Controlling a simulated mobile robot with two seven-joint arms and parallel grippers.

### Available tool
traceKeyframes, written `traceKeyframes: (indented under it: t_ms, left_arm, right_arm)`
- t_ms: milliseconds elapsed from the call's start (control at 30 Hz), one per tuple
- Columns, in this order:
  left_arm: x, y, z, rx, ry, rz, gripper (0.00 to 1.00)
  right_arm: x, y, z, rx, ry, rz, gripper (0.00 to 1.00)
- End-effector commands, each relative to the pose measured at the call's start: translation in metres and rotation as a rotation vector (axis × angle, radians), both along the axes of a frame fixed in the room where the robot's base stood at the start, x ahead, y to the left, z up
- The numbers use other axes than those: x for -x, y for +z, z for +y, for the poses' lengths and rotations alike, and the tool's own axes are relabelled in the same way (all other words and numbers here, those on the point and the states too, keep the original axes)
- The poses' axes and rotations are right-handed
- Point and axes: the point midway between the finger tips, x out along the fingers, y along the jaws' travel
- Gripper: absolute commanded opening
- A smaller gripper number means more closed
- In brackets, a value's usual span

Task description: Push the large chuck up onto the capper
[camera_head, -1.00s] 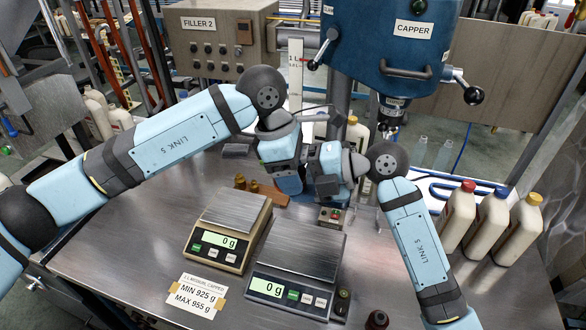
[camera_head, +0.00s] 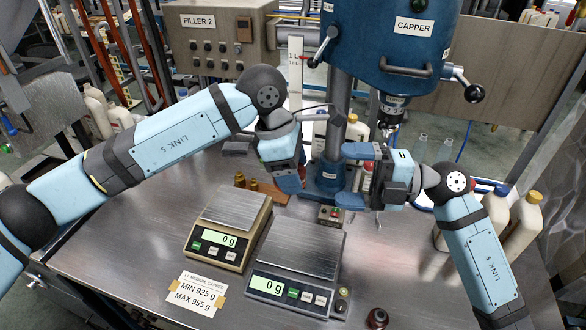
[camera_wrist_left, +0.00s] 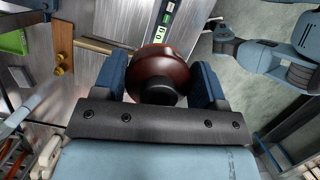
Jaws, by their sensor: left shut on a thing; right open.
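My left gripper (camera_head: 290,180) hangs left of the capper's blue column, below the capper (camera_head: 385,50). The left wrist view shows it shut on a dark red-brown round thing (camera_wrist_left: 155,65) with a black middle, which looks like the large chuck. In the head view the gripper hides this thing. The capper's spindle (camera_head: 393,104), with a black and silver collar, points down, up and to the right of the left gripper. My right gripper (camera_head: 352,176) is open, right of the column and below the spindle, its blue fingers pointing left.
Two scales (camera_head: 228,210) (camera_head: 300,253) reading 0 g stand on the metal table. A wooden block with brass pieces (camera_head: 240,181) lies behind them. A small control box (camera_head: 330,214) sits before the column. Bottles (camera_head: 524,215) stand at the right. A dark red-topped item (camera_head: 377,318) is at the front.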

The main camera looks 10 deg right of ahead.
Motion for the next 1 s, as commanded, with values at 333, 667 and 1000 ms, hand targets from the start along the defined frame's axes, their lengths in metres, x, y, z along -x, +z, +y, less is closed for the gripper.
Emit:
traceKeyframes:
  t_ms: [333, 667, 1000]
  left_arm:
    - [0.0, 0.001, 0.0, 0.001, -0.001, -0.001, 0.32]
    - [0.0, 0.001, 0.0, 0.001, -0.001, -0.001, 0.32]
    - [0.0, 0.001, 0.0, 0.001, -0.001, -0.001, 0.32]
  right_arm:
    - [0.011, -0.124, -0.038, -0.807, -0.566, 0.478, 0.93]
    - [0.075, -0.288, -0.051, -0.822, -1.051, 1.037, 0.93]
    - [0.151, -0.371, -0.036, -0.689, -1.228, 1.401, 0.93]
